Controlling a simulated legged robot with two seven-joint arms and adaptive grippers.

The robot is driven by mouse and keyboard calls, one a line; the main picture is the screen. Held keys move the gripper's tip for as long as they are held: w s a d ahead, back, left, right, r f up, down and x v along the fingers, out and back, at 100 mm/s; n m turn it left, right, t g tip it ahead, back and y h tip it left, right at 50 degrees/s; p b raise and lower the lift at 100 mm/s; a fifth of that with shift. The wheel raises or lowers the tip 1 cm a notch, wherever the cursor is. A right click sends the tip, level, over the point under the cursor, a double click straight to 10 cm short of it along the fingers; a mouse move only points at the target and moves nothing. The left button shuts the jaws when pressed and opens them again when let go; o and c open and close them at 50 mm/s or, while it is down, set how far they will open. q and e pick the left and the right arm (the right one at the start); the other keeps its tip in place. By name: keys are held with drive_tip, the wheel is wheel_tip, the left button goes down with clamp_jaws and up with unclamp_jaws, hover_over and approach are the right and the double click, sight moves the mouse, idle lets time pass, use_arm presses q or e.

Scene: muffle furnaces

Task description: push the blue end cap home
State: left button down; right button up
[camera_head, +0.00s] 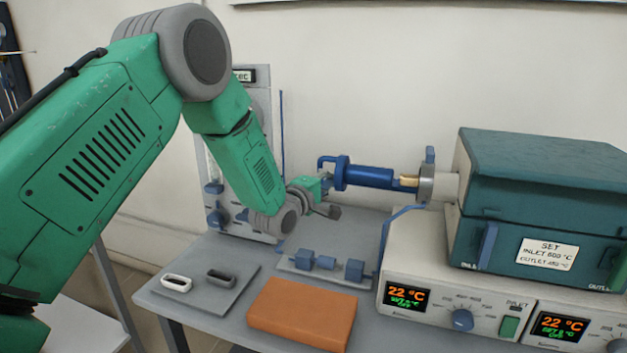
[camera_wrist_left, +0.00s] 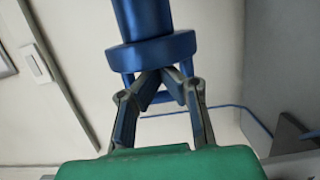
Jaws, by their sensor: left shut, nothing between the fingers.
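The blue end cap (camera_head: 370,177) is a long blue cylinder with a wide flange at its left end and a small bent handle. It lies level, in line with the furnace tube. A tan piece (camera_head: 408,181) shows between it and the grey collar (camera_head: 427,184) on the furnace. My left gripper (camera_head: 327,182) is at the flange end of the cap, on the side away from the furnace. In the left wrist view its fingers (camera_wrist_left: 164,76) are shut with tips together at the flange (camera_wrist_left: 150,52); I cannot tell whether they touch. My right gripper is not in view.
The teal furnace (camera_head: 540,200) stands on control boxes (camera_head: 460,300) at the right. An orange block (camera_head: 302,313), a grey tray (camera_head: 222,304) with two small boats, and a plate with blue blocks (camera_head: 326,262) lie on the bench. A tall panel stands behind my arm.

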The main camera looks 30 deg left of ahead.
sight(405, 186)
use_arm(q)
drive_tip(key=w+d, duration=0.1)
drive_tip(key=d, duration=0.4)
drive_tip(key=w+d+b, duration=0.1)
drive_tip(key=d, duration=0.5)
drive_tip(key=w+d+b, duration=0.1)
drive_tip(key=w+d, duration=0.1)
drive_tip(key=d, duration=0.4)
drive_tip(key=shift+d+r, duration=0.1)
drive_tip(key=shift+d, duration=0.1)
drive_tip(key=shift+a, duration=0.1)
